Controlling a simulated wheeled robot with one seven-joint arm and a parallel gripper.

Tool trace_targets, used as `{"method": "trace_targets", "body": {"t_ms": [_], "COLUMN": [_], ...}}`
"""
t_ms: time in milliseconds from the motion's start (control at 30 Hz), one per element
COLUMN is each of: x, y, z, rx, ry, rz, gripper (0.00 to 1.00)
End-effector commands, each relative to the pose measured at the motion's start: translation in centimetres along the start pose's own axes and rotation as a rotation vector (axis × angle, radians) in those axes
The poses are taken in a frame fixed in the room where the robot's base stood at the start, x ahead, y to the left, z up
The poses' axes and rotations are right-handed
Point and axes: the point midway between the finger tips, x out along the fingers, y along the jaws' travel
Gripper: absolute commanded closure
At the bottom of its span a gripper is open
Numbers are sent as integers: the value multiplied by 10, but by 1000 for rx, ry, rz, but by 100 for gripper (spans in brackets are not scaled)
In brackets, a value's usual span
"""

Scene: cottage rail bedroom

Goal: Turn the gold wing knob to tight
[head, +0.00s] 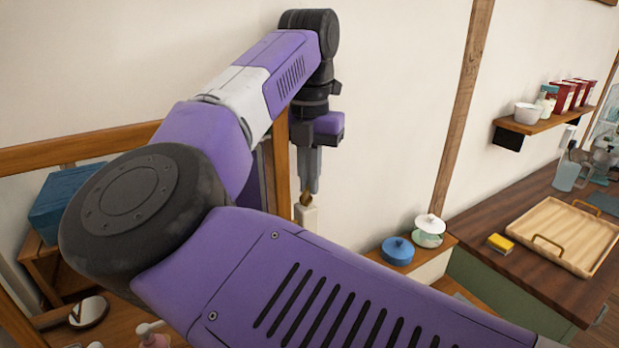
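My gripper (309,186) points down in front of the wall, near the middle of the head view. Its grey fingers overlap in this view, so I cannot tell whether they are open or shut. A small gold piece, which looks like the gold wing knob (306,200), shows right at the fingertips. It sits above a pale block or post (307,216). I cannot make out the knob's wings or how far it is turned. My own forearm hides the lower part of the post.
A wooden tray (563,238) and a yellow sponge (500,243) lie on the counter. A blue box (68,203) is at the left.

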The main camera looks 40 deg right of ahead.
Motion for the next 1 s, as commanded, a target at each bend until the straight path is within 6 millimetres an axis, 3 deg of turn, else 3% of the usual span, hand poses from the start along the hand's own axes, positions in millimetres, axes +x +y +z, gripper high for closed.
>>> {"method": "trace_targets", "body": {"t_ms": [467, 1000], "x": [0, -1], "y": [-1, -8], "z": [0, -1], "rx": [51, 442], "ry": [-1, -2], "rz": [2, 4], "gripper": [100, 100]}}
